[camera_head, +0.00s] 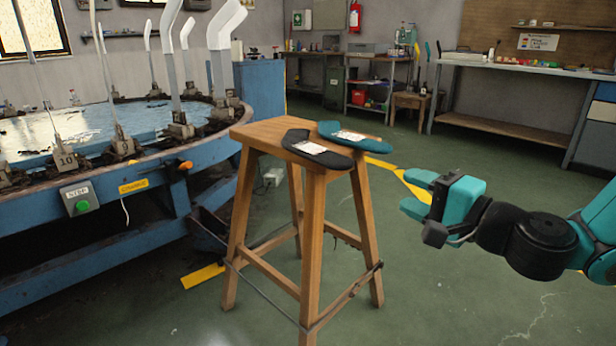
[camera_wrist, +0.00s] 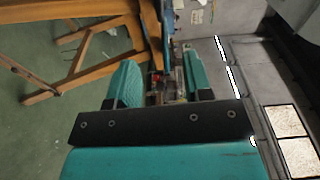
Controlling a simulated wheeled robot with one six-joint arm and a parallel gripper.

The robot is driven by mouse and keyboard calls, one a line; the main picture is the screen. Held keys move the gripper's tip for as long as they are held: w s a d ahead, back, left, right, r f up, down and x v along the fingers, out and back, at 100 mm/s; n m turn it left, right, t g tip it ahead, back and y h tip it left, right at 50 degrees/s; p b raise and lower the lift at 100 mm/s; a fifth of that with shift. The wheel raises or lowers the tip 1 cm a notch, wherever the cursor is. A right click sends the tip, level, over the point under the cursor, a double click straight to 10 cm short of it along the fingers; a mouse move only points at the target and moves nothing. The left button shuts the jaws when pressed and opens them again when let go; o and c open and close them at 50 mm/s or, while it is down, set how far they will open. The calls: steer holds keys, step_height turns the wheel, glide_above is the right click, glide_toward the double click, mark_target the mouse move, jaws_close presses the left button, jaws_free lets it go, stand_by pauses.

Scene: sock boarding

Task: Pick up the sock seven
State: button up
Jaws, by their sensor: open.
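A black sock (camera_head: 297,139) and a dark teal sock (camera_head: 372,145) lie flat side by side on the wooden stool's top (camera_head: 262,130). Each bears a white label whose writing is too small to read, so I cannot tell which is sock seven. My gripper (camera_head: 414,192) is open and empty, in the air to the right of the stool and apart from the socks. In the wrist view my gripper's two teal fingers (camera_wrist: 160,80) are spread with nothing held between them. Wooden stool legs (camera_wrist: 88,62) show at upper left there; no sock is clear in that view.
A round blue machine (camera_head: 130,170) with upright white foot-shaped forms stands left, close to the stool. A green button box (camera_head: 79,199) is on its side. A workbench (camera_head: 520,70) stands along the back right. Green floor (camera_head: 450,290) is clear in front at right.

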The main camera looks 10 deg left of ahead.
steer(key=p, duration=0.7)
glide_toward(341, 157)
steer(key=x, duration=0.4)
steer(key=shift+t, duration=0.3)
steer(key=shift+f+x, duration=0.15)
steer(key=shift+x, duration=0.8)
steer(key=shift+f+x, duration=0.2)
steer(key=shift+x, duration=0.8)
steer(key=shift+f+x, duration=0.15)
steer(key=shift+x, duration=0.8)
steer(key=shift+s+a, duration=0.1)
steer(key=shift+c, duration=0.4)
steer(key=c, duration=0.7)
